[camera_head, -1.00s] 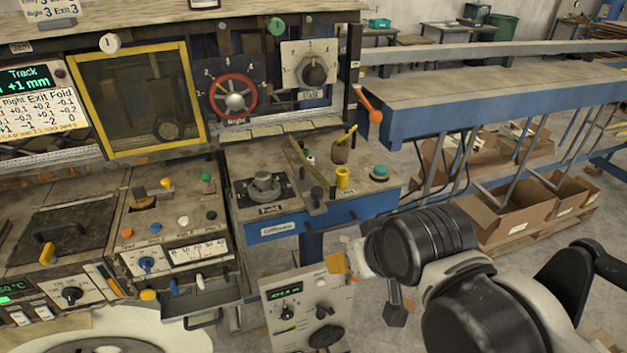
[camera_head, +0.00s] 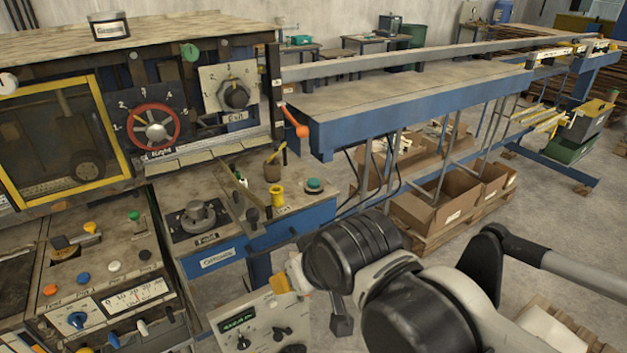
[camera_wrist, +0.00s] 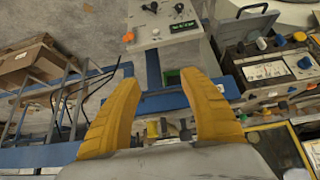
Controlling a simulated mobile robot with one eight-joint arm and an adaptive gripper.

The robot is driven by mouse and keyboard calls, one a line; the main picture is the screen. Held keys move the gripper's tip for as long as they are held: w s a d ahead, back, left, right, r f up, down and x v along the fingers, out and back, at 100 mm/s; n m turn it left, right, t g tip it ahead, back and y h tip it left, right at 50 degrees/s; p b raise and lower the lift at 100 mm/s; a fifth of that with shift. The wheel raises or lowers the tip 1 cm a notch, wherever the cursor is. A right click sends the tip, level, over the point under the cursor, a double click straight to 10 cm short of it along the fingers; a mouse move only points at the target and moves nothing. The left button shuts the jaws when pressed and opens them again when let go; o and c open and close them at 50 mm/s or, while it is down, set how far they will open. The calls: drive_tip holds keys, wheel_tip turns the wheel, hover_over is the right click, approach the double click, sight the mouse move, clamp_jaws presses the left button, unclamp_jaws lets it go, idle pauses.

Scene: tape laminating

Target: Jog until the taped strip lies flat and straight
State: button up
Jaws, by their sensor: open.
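My gripper is open and empty in the wrist view (camera_wrist: 158,76), its two yellow fingers spread apart above the machine's front. No taped strip can be made out in either view. The yellow-framed window (camera_head: 108,135) is at the left, with a dark roller behind it. A red handwheel dial (camera_head: 154,127) and a grey knob dial (camera_head: 235,95) are right of it. A console with several coloured buttons (camera_head: 84,278) stands below; I cannot tell which one jogs.
A grey control box (camera_head: 262,325) stands near my gripper. A long outfeed table (camera_head: 400,100) runs right, with cardboard boxes (camera_head: 435,200) beneath. Open floor lies right of it.

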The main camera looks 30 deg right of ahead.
clamp_jaws()
idle(1.1)
